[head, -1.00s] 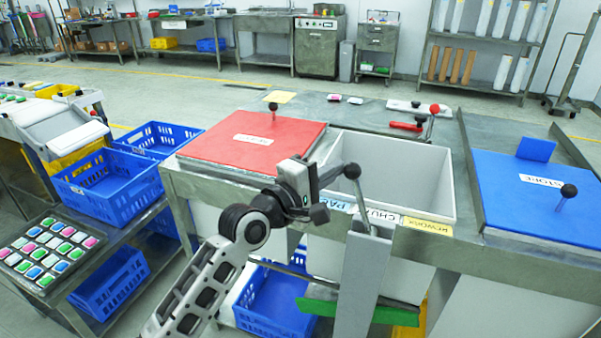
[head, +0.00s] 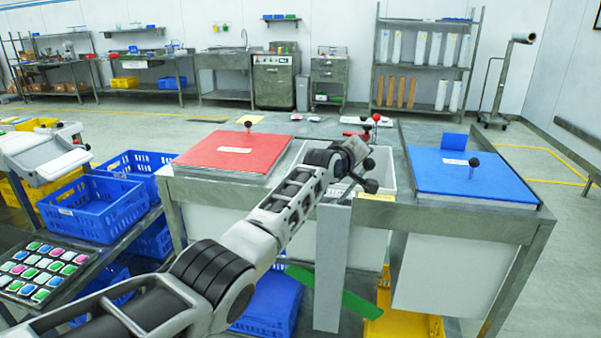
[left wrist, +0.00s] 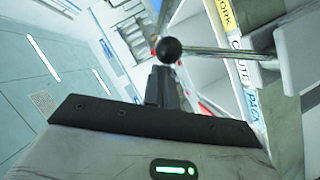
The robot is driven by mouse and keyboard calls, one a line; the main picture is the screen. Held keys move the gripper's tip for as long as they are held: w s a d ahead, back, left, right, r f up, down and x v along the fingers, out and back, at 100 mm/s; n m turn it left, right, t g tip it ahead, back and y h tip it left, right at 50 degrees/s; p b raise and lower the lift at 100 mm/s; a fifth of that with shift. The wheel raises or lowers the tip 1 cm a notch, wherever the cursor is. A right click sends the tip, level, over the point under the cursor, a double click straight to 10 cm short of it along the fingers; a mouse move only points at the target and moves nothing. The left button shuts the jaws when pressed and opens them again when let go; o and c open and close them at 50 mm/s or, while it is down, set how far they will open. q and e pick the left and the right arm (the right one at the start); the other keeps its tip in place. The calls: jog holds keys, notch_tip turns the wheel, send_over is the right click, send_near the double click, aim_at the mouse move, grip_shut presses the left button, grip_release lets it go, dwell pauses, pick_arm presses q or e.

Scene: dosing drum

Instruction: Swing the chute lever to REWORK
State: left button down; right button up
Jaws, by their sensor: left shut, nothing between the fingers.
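The chute lever is a metal rod with a black ball knob (head: 369,163), mounted at the top of a grey upright plate (head: 332,262). In the head view it leans right, toward the yellow label (head: 377,197) at the bin's front edge. My left gripper (left wrist: 166,88) is shut and empty, close beside the knob; contact is unclear. It also shows in the head view (head: 368,182), partly hiding the rod. My right gripper is out of view.
A red lid (head: 235,152) lies left of the open grey bin (head: 402,180), and a blue STORE lid (head: 465,175) right. Below the chute, a green strip (head: 340,292) slopes down rightward between a blue crate (head: 270,305) and a yellow bin (head: 405,325).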

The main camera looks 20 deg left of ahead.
pick_arm(q)
jog(key=shift+w+d+f, duration=0.15)
jog(key=shift+d+f, duration=0.2)
jog(key=shift+d, duration=0.35)
jog(key=shift+d+f, duration=0.1)
jog(key=s+a+r+p, duration=0.3)
jog(key=s+a+r, duration=0.2)
jog(key=s, duration=0.3)
jog(key=shift+s+a+r, duration=0.35)
jog(key=shift+a+r, duration=0.05)
jog(key=shift+r, duration=0.15)
jog(key=shift+f, duration=0.1)
